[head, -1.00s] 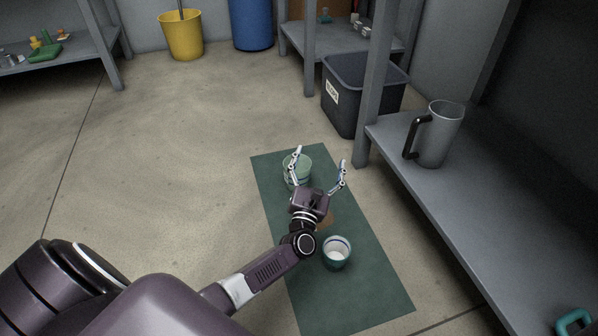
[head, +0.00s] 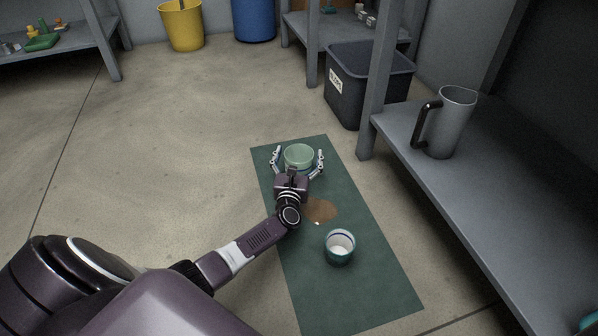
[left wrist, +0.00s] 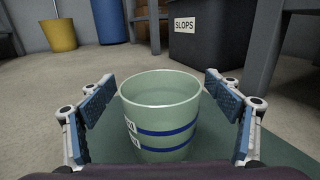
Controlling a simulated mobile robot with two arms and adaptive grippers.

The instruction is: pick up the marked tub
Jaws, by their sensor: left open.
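A pale green tub (head: 299,155) stands upright at the far end of the green mat. In the left wrist view the tub (left wrist: 160,112) shows blue bands and white label patches on its side. My left gripper (head: 298,156) is open, with one finger on each side of the tub. In the left wrist view gaps show between the finger pads and the tub. A second, teal tub (head: 340,248) with white inside stands nearer on the mat; its markings cannot be made out. My right gripper is not in view.
The green mat (head: 372,290) lies on the floor with a brown stain (head: 320,210). A grey shelf (head: 465,185) with a grey jug (head: 449,125) stands at right. A dark slops bin (head: 362,88) stands behind the mat. Floor to the left is clear.

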